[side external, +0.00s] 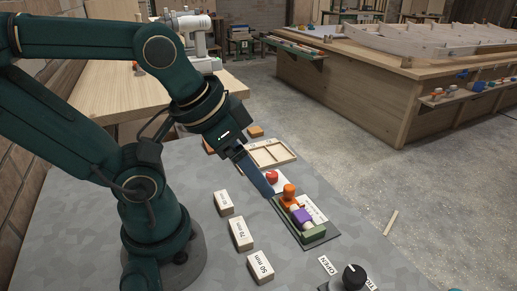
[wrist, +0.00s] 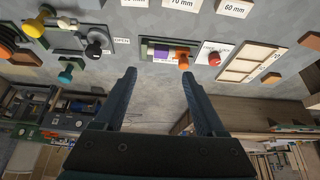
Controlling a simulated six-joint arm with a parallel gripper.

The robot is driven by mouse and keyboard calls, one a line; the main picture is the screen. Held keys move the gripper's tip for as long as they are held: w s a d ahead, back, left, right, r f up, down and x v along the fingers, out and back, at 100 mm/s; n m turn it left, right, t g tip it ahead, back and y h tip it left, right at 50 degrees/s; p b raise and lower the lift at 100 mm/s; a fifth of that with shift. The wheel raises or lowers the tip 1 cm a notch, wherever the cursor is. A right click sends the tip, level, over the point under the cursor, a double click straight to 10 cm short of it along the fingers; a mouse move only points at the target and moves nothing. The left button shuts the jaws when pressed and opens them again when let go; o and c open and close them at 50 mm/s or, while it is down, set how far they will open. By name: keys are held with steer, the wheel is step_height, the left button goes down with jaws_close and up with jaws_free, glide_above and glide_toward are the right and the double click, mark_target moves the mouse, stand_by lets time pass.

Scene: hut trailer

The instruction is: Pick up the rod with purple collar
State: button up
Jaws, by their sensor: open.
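A purple collar (side external: 301,216) shows on the dark plate (side external: 326,238), between an orange knobbed part (side external: 289,197) and a green block (side external: 314,232). In the wrist view the purple piece (wrist: 161,52) sits beside the orange one (wrist: 183,57); the rod itself is hard to make out. My gripper (side external: 268,188) is angled down above the table, close to the orange end of the plate. In the wrist view my gripper (wrist: 159,76) has its two fingers wide apart with nothing between them, and the plate lies beyond the fingertips.
A black dial (side external: 353,277) stands at the front. Labelled blocks, including the 70 mm block (side external: 241,234), stand left of the plate.

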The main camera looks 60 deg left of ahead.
steer(key=n, duration=0.2)
steer(key=n+g, duration=0.4)
steer(key=n, duration=1.1)
glide_above(302, 214)
step_height(302, 214, down, 5)
step_height(302, 214, down, 4)
steer(key=shift+w+r+n+g, duration=0.1)
steer(key=shift+r+n+g, duration=0.1)
steer(key=shift+n+g, duration=0.35)
steer(key=shift+f+g, duration=0.25)
steer(key=shift+f, duration=2.6)
steer(key=shift+c, duration=0.3)
